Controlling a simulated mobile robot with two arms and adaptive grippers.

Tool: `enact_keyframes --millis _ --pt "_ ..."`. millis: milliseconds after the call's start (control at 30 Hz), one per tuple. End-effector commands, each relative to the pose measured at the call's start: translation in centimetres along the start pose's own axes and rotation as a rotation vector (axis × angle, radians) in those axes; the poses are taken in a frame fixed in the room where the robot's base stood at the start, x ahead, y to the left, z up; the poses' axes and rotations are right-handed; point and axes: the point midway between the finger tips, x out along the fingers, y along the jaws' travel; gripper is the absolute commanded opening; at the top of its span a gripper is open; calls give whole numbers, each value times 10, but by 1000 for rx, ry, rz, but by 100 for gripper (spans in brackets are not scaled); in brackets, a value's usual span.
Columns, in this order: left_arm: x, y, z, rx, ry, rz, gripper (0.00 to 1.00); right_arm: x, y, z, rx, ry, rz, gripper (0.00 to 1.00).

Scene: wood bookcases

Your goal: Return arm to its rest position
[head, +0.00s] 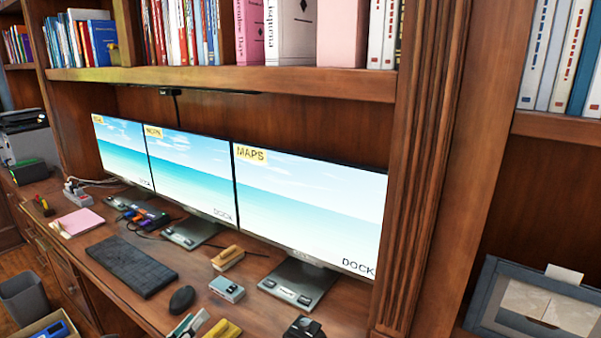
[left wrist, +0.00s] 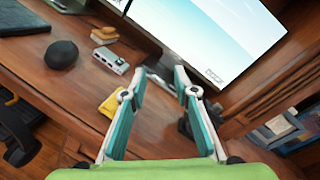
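My left gripper (head: 189,324) shows only by its pale and teal fingertips at the bottom edge of the head view, over the front part of the desk (head: 95,213). In the left wrist view the left gripper (left wrist: 166,76) has its two teal and white fingers spread apart, with nothing between them. A yellow object (left wrist: 112,102) lies on the desk beside the left-hand finger. A dark object shows partly behind the right-hand finger. My right gripper is in neither view.
Monitors (head: 310,205) line the back of the desk. A keyboard (head: 130,265), mouse (head: 182,298), small grey device (head: 227,289) and pink pad (head: 78,222) lie in front. A shelf (head: 235,78) of books runs above. A fluted wooden post (head: 428,150) stands at the right.

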Motion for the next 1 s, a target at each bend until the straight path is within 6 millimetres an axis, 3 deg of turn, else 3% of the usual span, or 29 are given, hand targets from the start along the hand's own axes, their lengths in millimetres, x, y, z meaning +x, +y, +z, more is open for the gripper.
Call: enact_keyframes --millis 33,133,233,367,500,700,900,1000 --pt "-7 -2 5 -197 -89 45 27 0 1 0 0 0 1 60" --pt "-27 13 12 -569 -252 168 27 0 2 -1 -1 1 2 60" --pt "-58 39 -3 -930 -394 329 27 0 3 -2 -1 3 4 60" --pt "-111 66 -52 -1362 -545 585 27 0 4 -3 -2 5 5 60" --pt "-164 66 -115 -1701 -645 858 27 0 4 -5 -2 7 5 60" --pt "-219 39 -179 -1975 -705 1161 27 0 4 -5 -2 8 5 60" --pt "-262 -1 -222 -2149 -720 1423 27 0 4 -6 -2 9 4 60" --pt "-255 16 -240 -2136 -724 1439 27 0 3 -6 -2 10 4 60"
